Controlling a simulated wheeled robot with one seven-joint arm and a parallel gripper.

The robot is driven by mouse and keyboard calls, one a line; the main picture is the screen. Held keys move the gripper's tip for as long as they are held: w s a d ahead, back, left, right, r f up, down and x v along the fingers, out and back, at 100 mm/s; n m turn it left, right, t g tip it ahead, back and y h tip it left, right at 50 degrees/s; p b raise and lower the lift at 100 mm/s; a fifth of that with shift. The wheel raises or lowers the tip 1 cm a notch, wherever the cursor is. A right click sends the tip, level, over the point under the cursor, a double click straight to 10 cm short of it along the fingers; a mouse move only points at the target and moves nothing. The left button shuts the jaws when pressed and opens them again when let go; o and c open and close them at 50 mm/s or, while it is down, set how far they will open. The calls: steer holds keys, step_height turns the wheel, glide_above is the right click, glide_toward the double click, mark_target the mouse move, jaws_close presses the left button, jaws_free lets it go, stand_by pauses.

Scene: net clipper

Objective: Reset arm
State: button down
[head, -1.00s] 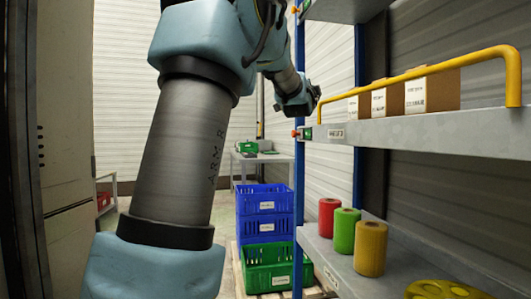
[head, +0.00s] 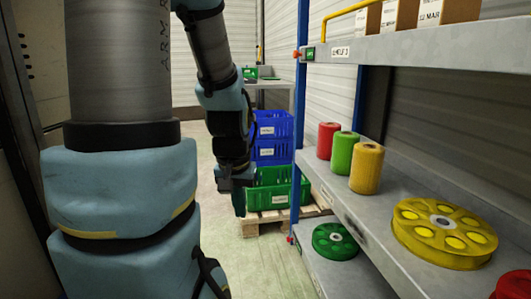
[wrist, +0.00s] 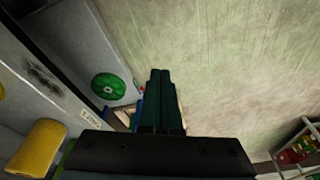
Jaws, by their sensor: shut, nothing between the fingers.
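My arm comes down across the left and middle of the head view. My gripper (head: 238,203) hangs low, pointing down, in front of the green crate and left of the shelf rack. In the wrist view my gripper (wrist: 160,72) shows its two dark green fingers side by side, shut, with nothing between them. Below the fingers is bare floor (wrist: 225,60).
The shelf rack (head: 430,48) stands on the right, with red (head: 327,140), green (head: 344,152) and yellow (head: 367,168) rolls and a yellow wheel (head: 444,232). A green wheel (head: 335,241) lies lower. Blue crates (head: 272,135) and a green crate (head: 270,197) stack on a pallet (head: 262,222).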

steer(key=s+a+f+n+g, duration=0.1)
steer(key=s, duration=0.3)
step_height(320, 180, up, 25)
steer(key=p, duration=2.5)
steer(key=shift+w, duration=0.45)
steer(key=shift+d+f, duration=0.1)
steer(key=shift+d, duration=0.05)
